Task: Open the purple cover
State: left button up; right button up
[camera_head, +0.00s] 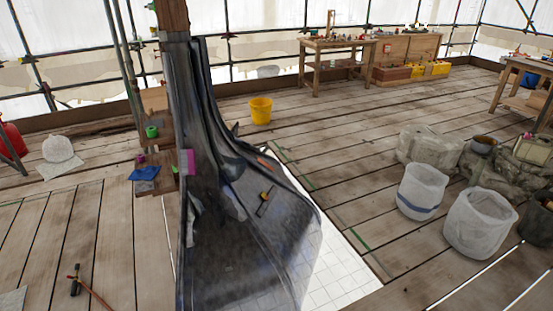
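A small purple panel (188,162), which looks like the purple cover, is on the side of a dark upright post, left of the picture's middle. It looks closed, but it is too small to tell for sure. A smaller purple item (140,158) sits on a wooden stand (166,184) just left of the post. Neither of my grippers shows in the head view.
A dark, draped sheet-like form (250,215) spreads from the post over a pale tiled opening in the plank floor. A yellow bucket (260,110) stands behind it. White sacks (480,222) stand at right. Bare planks lie between (365,185).

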aim_at(188, 157)
jog(key=i+l+u, duration=0.25)
jog(key=i+u, duration=0.2)
jog(key=i+l+u, duration=0.3)
jog(key=u, duration=0.15)
